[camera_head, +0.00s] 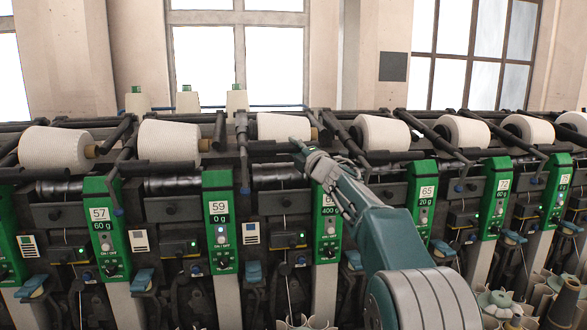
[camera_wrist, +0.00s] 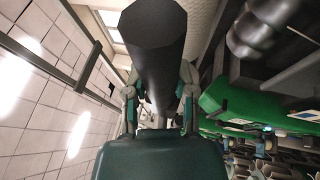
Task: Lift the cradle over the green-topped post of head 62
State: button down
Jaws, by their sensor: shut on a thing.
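The green-topped post of head 62 (camera_head: 330,222) stands near the middle of the head view. My gripper covers part of its number plate. My gripper (camera_head: 302,152) is above the top of this post, in front of the white yarn cone (camera_head: 283,126). It is shut on a dark bar of the cradle (camera_head: 264,147), which reaches left from the fingers. In the wrist view the thick black cradle bar (camera_wrist: 154,45) passes between the two fingers (camera_wrist: 158,100). A green post panel (camera_wrist: 232,108) shows to the right and below. The exact grip contact is partly hidden.
Posts 57 (camera_head: 103,228) and 59 (camera_head: 220,222) stand to the left, post 65 (camera_head: 420,203) to the right. Cones (camera_head: 55,148) and dark cradle arms line the machine. Small cones (camera_head: 188,101) stand behind. Empty tubes (camera_head: 495,302) sit at the lower right.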

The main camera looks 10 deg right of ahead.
jog(key=r, duration=0.4)
jog(key=shift+s+r, duration=0.1)
jog(key=shift+s, duration=0.1)
jog(key=shift+c, duration=2.2)
grip_release()
jog(key=v, duration=1.2)
